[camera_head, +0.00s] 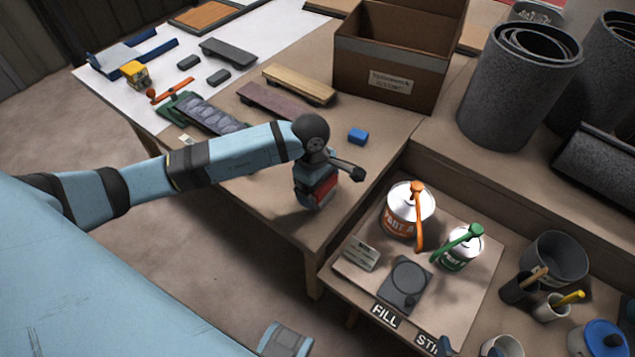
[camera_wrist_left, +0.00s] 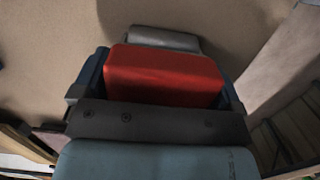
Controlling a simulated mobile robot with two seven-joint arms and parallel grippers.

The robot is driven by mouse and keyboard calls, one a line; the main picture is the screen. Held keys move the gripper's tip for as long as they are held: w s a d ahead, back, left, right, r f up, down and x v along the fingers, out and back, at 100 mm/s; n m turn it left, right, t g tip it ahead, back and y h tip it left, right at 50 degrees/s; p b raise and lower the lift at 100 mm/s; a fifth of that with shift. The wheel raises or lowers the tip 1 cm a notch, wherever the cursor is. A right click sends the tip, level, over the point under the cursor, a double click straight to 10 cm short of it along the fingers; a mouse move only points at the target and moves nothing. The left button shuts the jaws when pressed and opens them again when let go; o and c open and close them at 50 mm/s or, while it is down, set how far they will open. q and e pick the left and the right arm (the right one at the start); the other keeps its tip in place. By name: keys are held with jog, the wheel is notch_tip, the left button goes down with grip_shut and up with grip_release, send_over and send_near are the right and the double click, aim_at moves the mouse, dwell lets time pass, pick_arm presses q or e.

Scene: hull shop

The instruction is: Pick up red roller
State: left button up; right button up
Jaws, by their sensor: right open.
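A roller-like tool (camera_head: 172,89) with an orange-red handle lies at the far left of the bench, by a green tray, in the head view. My left gripper (camera_head: 318,188) is over the front part of the wooden bench, well apart from that tool. It is shut on a red block (camera_wrist_left: 165,75), which fills the gap between its fingers in the left wrist view. A grey rounded piece (camera_wrist_left: 165,38) shows beyond the block. The fingers hide the block's sides. Dark blue fingertips of my right gripper (camera_head: 469,349) seem to show at the bottom edge, apart and empty.
A cardboard box (camera_head: 390,75) stands behind my left gripper, with a blue block (camera_head: 358,136) in front of it. Paint cans (camera_head: 408,215) and cups stand on the lower shelf at right. Grey rolls (camera_head: 510,95) stand at far right. The bench front is clear.

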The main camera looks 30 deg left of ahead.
pick_arm(q)
jog(key=c, duration=0.7)
jog(key=shift+c, duration=0.7)
jog(key=shift+r, duration=0.15)
